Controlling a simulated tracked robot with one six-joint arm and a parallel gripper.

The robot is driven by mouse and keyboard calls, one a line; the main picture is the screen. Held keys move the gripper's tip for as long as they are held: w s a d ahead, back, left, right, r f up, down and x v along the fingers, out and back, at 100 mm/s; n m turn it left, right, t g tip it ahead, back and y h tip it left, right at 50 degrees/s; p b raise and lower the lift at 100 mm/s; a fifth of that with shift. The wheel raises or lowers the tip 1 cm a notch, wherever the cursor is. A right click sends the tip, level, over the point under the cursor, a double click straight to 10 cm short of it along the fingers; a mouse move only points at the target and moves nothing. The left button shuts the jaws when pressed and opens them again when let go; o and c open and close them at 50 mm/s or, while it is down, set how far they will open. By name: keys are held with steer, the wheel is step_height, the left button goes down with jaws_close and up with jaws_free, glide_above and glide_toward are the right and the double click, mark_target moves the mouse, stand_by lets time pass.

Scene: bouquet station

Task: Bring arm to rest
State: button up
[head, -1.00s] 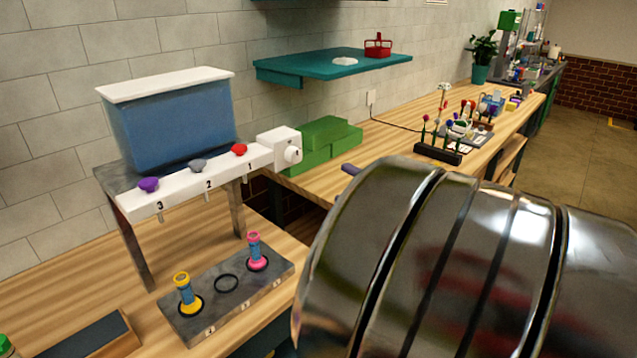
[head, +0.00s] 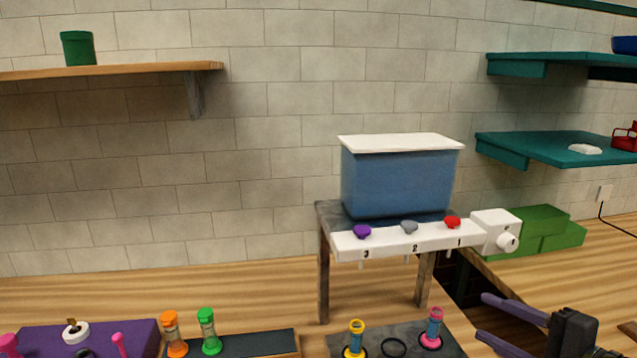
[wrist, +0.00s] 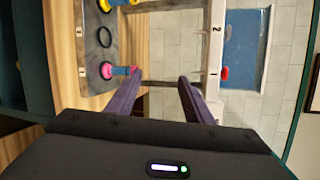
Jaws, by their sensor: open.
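My gripper (head: 505,328) is at the lower right of the head view. Its two purple fingers are spread apart and point left, with nothing between them. In the wrist view, my gripper (wrist: 155,92) also shows open and empty. The pink vial with a blue body (head: 434,328) stands upright on a grey numbered plate (head: 455,350), a little left of the fingers. It also shows in the wrist view (wrist: 118,71), beside one finger and apparently apart from it. The rest of my arm is mostly outside the head view.
A blue tank (head: 400,183) stands on a grey stand behind a white bar (head: 390,243) with three knobs. A yellow vial (head: 356,340), an orange vial (head: 172,335) and a green vial (head: 209,333) stand left. Green boxes (head: 545,222) lie at right. Teal shelves (head: 550,150) hang above.

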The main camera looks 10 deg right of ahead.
steer(key=s+a+f+n+g, duration=0.1)
steer(key=a+f+n+g, duration=0.3)
steer(key=a, duration=0.4)
steer(key=s+a+f+n+g, duration=0.1)
steer(key=a+f+n+g, duration=0.3)
steer(key=a, duration=0.5)
steer(key=s+a+r+n+h, duration=0.3)
steer(key=s+a+n+h, duration=0.1)
steer(key=n, duration=0.4)
steer(key=shift+s+a+n+g+h, duration=0.35)
steer(key=shift+s+a, duration=0.25)
steer(key=shift+s, duration=0.25)
